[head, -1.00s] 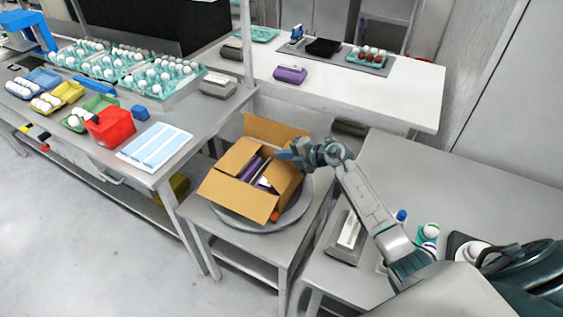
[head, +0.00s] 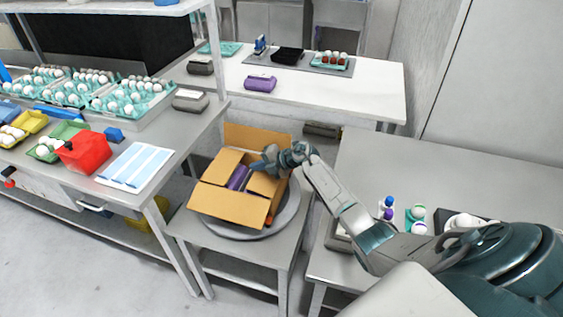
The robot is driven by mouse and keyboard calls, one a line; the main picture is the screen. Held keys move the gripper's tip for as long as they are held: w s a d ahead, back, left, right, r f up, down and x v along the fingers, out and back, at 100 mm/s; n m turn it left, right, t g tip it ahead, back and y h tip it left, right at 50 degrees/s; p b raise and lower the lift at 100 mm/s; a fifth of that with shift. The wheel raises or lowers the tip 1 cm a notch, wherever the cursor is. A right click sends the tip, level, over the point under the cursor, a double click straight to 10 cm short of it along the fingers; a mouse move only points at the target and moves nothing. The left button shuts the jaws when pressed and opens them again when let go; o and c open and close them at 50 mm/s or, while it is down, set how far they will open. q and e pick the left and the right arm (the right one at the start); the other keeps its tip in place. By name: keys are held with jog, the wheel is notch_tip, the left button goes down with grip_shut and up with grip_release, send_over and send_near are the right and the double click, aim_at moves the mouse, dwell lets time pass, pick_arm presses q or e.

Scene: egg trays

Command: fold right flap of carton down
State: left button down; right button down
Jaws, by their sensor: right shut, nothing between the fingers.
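The brown cardboard carton (head: 230,205) stands on a round grey turntable on a small metal table. Its back flap (head: 258,140) stands up, and its front flap hangs outward toward me. Purple cartons (head: 239,177) show inside. The right flap (head: 264,184) is tilted inward over the right side of the opening. My right gripper (head: 264,165) is shut and empty, at the carton's back right, right by that flap; whether it touches is unclear. My left gripper is not in view.
The turntable (head: 290,215) leaves a narrow rim around the carton. On the left bench are a red bin (head: 84,152), egg trays (head: 135,98) and a striped sheet (head: 140,167).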

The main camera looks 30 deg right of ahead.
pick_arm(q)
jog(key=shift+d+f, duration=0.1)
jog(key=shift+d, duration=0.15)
pick_arm(e)
jog(key=shift+w+f, duration=0.1)
jog(key=shift+f, duration=0.2)
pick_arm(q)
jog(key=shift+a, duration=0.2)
